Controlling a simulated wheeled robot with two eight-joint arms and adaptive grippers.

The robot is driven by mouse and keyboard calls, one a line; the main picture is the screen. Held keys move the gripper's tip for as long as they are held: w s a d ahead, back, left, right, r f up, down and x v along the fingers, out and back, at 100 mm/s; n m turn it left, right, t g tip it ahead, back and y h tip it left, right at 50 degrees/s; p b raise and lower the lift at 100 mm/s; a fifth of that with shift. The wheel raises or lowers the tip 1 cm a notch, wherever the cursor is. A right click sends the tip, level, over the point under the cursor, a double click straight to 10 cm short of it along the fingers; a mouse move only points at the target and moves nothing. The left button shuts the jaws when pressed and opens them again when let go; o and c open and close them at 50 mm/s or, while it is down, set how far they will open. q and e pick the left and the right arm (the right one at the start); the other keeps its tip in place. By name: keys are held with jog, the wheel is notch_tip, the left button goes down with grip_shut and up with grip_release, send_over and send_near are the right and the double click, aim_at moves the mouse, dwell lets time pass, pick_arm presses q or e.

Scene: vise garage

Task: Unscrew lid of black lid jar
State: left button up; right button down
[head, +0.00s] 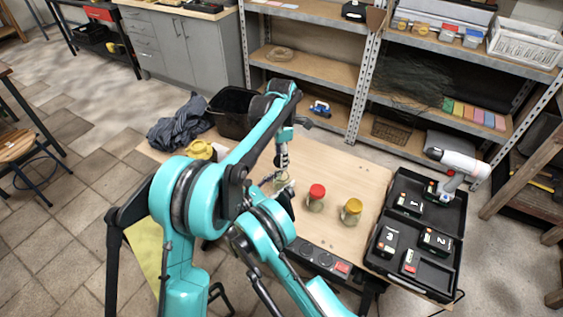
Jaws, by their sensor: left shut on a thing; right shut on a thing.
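Three jars stand in a row on the wooden workbench (335,176). The jar with the red lid (317,197) and the jar with the yellow lid (352,211) are upright and apart from my grippers. The leftmost jar (281,182), of clear glass, is partly hidden by my grippers. My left gripper (283,167) points down from above and is shut at the top of this jar, where the black lid is hidden. My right gripper (287,188) comes in low from the front and is shut at the jar's body. Its fingers are mostly hidden.
An open black case (460,218) with numbered boxes and a drill (456,169) lies at the bench's right. A black bin (229,113), grey cloth (181,123) and yellow object (200,150) are at the left. Shelves (310,63) stand behind.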

jog(key=c, duration=0.6)
grip_release()
